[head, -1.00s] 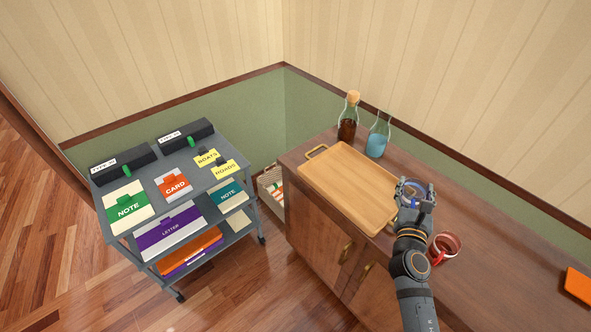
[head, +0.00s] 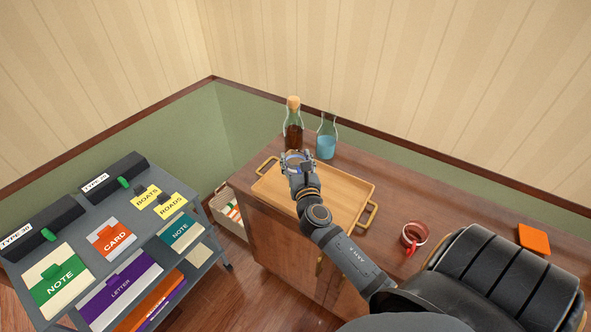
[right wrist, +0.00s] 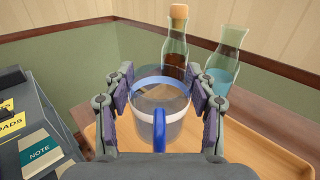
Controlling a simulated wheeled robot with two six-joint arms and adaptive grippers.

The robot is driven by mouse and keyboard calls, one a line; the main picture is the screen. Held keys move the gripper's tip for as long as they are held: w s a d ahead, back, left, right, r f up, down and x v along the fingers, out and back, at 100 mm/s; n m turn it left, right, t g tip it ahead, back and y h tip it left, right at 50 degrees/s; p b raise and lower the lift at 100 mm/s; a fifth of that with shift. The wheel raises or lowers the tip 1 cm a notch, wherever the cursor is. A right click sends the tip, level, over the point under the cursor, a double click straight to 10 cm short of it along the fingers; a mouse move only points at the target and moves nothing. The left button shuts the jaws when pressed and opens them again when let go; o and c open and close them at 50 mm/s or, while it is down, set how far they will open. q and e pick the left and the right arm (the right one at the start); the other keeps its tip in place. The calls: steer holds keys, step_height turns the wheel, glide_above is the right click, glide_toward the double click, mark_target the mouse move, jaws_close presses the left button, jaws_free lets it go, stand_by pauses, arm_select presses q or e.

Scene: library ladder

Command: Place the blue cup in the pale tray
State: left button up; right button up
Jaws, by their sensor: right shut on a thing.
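The blue cup (right wrist: 160,120), see-through with a blue rim and blue handle, is between the fingers of my right gripper (head: 297,163). The gripper is shut on it, and the cup looks upright. It also shows small in the head view (head: 293,155), partly hidden by the gripper. The pale tray (head: 348,198) is wooden with brass handles and lies on the brown cabinet. The cup is over the tray's far left part; I cannot tell whether its base touches the tray. My left gripper is not in view.
A corked brown bottle (head: 293,132) and an open flask of blue liquid (head: 326,143) stand just behind the tray. A red mug (head: 414,236) and an orange block (head: 533,239) are to the right. A grey cart (head: 100,215) with cards stands left.

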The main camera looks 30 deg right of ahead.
mark_target(294, 162)
steer(key=w+f+b, duration=0.1)
steer(key=f, duration=0.1)
steer(key=w+d+f, duration=0.1)
steer(key=w+f, duration=0.1)
steer(key=w+d+f+b, duration=0.1)
steer(key=f, duration=0.1)
steer(key=shift+w+d+b, duration=0.2)
steer(key=shift+w+b, duration=0.1)
step_height(294, 162, down, 3)
steer(key=shift+w+f+b, duration=0.15)
steer(key=shift+b, duration=0.6)
steer(key=shift+f, duration=0.1)
steer(key=o, duration=1.3)
